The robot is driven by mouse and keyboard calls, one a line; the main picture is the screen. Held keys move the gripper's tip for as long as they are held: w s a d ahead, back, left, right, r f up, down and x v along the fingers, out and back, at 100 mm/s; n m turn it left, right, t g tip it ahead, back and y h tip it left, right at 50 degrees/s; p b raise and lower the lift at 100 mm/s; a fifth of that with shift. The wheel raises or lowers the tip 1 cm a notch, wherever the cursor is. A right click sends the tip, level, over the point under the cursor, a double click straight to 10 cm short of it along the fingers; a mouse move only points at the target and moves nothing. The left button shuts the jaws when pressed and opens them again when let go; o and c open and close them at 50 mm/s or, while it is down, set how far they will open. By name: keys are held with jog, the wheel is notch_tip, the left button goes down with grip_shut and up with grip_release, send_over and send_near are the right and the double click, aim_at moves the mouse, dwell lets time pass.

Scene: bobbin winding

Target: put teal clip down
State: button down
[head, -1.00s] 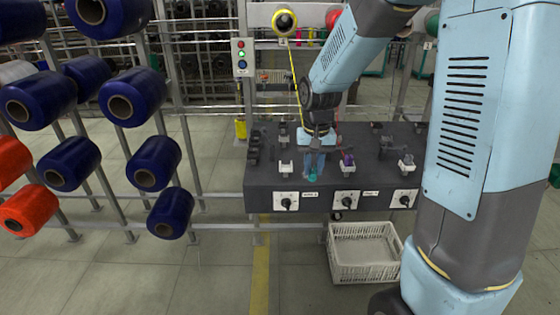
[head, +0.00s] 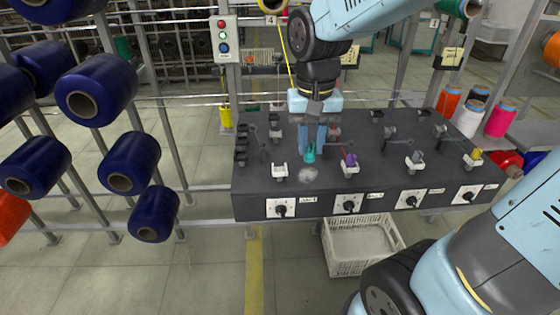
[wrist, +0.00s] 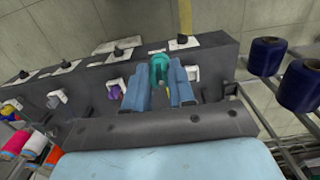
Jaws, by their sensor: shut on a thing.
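The teal clip (head: 309,153) is held between the fingertips of my gripper (head: 313,144), above the dark grey bench (head: 250,199). In the wrist view the teal clip (wrist: 159,68) shows between the two blue fingers of my gripper (wrist: 160,88), which are shut on it. A pale grey patch (head: 308,175) lies on the bench top just in front of the clip. I cannot tell whether the clip touches the bench.
White holders stand along the bench, one at left (head: 279,171) and one with a purple piece (head: 349,164) to the right. Knobs line the front face. A white crate (head: 362,247) sits on the floor below. Blue bobbins (head: 95,88) hang at left.

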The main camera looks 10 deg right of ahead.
jog(key=w+a+f, duration=0.1)
jog(key=w+f, duration=0.2)
jog(key=w+a+f, duration=0.2)
jog(key=w+f, duration=0.1)
jog(key=w, duration=0.1)
jog(key=w+a+f, duration=0.1)
jog(key=w+f, duration=0.2)
jog(key=w, duration=0.1)
jog(key=shift+w+a, duration=0.25)
jog(key=shift+a, duration=0.15)
jog(key=shift+w+a+f, duration=0.1)
jog(key=shift+w+f, duration=0.15)
jog(key=shift+f, duration=1.55)
jog(key=shift+f, duration=0.1)
jog(key=c, duration=0.9)
grip_release()
jog(key=shift+c, duration=0.2)
